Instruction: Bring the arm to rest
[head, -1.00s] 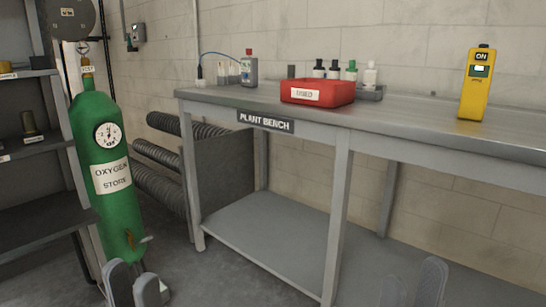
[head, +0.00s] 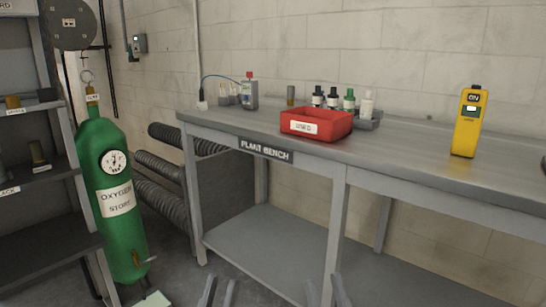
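My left gripper (head: 218,291) shows at the bottom edge, left of the middle. Its two grey fingers point up with a gap between them, and nothing shows in it. My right gripper (head: 326,291) shows at the bottom edge, right of the middle. Its fingers also stand apart and look empty. Both are in front of the plant bench (head: 265,150), low in the view and apart from the things on its top. The rest of both arms is out of view.
On the bench are a red bin (head: 316,124), several small bottles (head: 349,100) and a yellow handheld device (head: 468,122). A green oxygen cylinder (head: 112,200) stands at left beside a dark shelf (head: 40,235). Black corrugated hoses (head: 165,175) lie behind the bench's left end.

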